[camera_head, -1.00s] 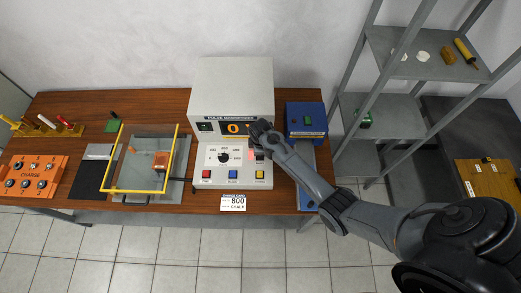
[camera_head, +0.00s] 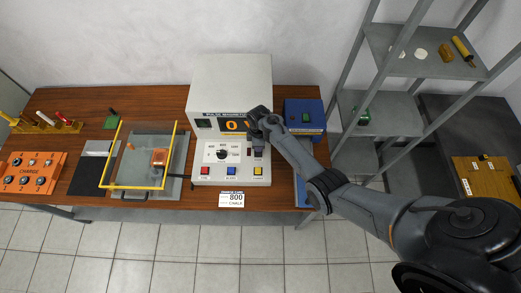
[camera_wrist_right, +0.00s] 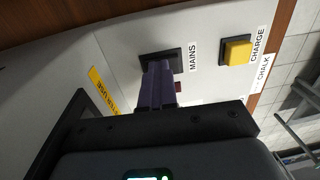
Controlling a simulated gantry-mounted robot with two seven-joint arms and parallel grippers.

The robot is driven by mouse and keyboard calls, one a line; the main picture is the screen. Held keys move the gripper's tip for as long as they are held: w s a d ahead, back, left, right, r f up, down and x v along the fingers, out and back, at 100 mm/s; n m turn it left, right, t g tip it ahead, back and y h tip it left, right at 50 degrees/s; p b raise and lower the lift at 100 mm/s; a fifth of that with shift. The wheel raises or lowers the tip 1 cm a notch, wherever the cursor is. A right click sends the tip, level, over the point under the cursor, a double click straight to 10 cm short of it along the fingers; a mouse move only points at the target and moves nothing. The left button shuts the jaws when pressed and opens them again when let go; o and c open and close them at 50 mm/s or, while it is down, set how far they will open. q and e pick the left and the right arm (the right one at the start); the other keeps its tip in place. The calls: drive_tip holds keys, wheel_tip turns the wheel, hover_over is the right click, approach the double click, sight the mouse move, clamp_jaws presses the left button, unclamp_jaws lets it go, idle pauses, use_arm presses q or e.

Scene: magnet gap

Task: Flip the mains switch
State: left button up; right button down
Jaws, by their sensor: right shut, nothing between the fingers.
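The pulse magnetiser (camera_head: 230,85) is a pale grey box with an orange display and a sloped front panel. Its mains switch shows in the right wrist view as a dark plate (camera_wrist_right: 150,58) beside the MAINS label (camera_wrist_right: 192,55). My right gripper (camera_wrist_right: 158,72) is shut and empty, its fingertips over that plate and hiding much of the switch. I cannot tell whether they touch it. A small red part (camera_wrist_right: 178,88) shows beside the fingers. In the head view the right gripper (camera_head: 258,146) is at the panel's right side. My left gripper is not in view.
A yellow CHARGE button (camera_wrist_right: 236,50) is near the fingers; red and blue buttons are in the same row. A blue box (camera_head: 304,118) stands right of the magnetiser.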

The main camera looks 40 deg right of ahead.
drive_tip(key=shift+s+d+f+p, duration=0.15)
drive_tip(key=shift+s+f+p, duration=0.4)
drive_tip(key=shift+f+p, duration=0.3)
drive_tip(key=shift+w+r, duration=0.25)
drive_tip(key=shift+r, duration=0.2)
drive_tip(key=r, duration=0.3)
drive_tip(key=r+p, duration=0.1)
drive_tip(key=shift+w+r, duration=0.25)
drive_tip(key=s+d+r+p, duration=0.2)
drive_tip(key=s+d+r, duration=0.2)
drive_tip(key=s+r, duration=0.4)
drive_tip(key=s+a+n+g+h+p, duration=0.15)
drive_tip(key=s+p, duration=0.35)
drive_tip(key=s, duration=1.3)
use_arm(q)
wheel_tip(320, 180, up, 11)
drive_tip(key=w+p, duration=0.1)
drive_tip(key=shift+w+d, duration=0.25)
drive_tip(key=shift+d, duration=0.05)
use_arm(e)
drive_tip(key=a+r+m+t+y, duration=0.1)
drive_tip(key=a+r+m+t, duration=0.4)
drive_tip(key=a+r+m, duration=0.4)
drive_tip(key=a+r, duration=0.5)
drive_tip(key=r, duration=0.3)
drive_tip(key=shift+w+a+t, duration=0.15)
drive_tip(key=shift+a+t, duration=0.2)
